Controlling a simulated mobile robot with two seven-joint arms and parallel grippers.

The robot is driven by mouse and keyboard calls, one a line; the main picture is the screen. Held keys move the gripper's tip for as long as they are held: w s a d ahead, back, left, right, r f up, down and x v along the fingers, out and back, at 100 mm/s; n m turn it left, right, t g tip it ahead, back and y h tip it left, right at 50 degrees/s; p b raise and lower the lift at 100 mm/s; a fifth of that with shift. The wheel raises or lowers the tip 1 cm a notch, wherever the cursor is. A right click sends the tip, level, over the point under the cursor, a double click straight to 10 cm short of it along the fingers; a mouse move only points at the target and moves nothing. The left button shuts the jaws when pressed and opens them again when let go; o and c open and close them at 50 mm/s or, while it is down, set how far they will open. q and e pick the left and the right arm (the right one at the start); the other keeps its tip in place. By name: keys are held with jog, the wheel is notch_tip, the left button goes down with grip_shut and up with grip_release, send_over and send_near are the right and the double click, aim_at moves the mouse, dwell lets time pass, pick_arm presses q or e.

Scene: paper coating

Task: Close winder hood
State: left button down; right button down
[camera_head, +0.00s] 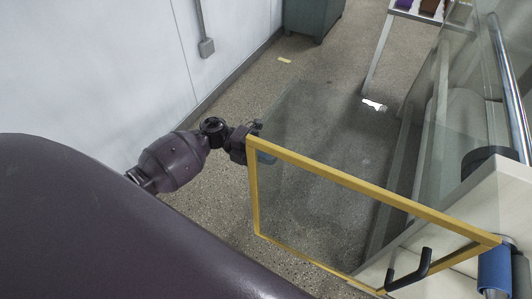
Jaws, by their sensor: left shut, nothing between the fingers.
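The winder hood is a clear panel in a yellow frame (345,178) with a black handle (409,272) near its lower right. It stands out at an angle from the machine on the right, over the floor. My left gripper (258,132) is at the upper left corner of the frame, on the hood's outer left end. It is shut with nothing held. Its fingertips are small and partly hidden by the frame and the tinted clear panel, so I cannot tell whether they touch the hood. My right gripper is not in view.
The machine's pale side plate (480,215) and a blue roller end (494,270) are at the right. A metal rail (509,85) runs above it. A white wall (110,60) with a conduit box (206,47) bounds the left. A green cabinet (312,18) stands behind. Speckled floor lies between.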

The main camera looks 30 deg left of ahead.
pick_arm(q)
jog(key=w+d, duration=0.2)
jog(key=d, duration=3.7)
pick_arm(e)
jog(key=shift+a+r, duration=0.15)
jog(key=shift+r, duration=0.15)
pick_arm(q)
jog(key=shift+d+r, duration=0.15)
jog(key=shift+r, duration=0.05)
jog(key=shift+w, duration=0.1)
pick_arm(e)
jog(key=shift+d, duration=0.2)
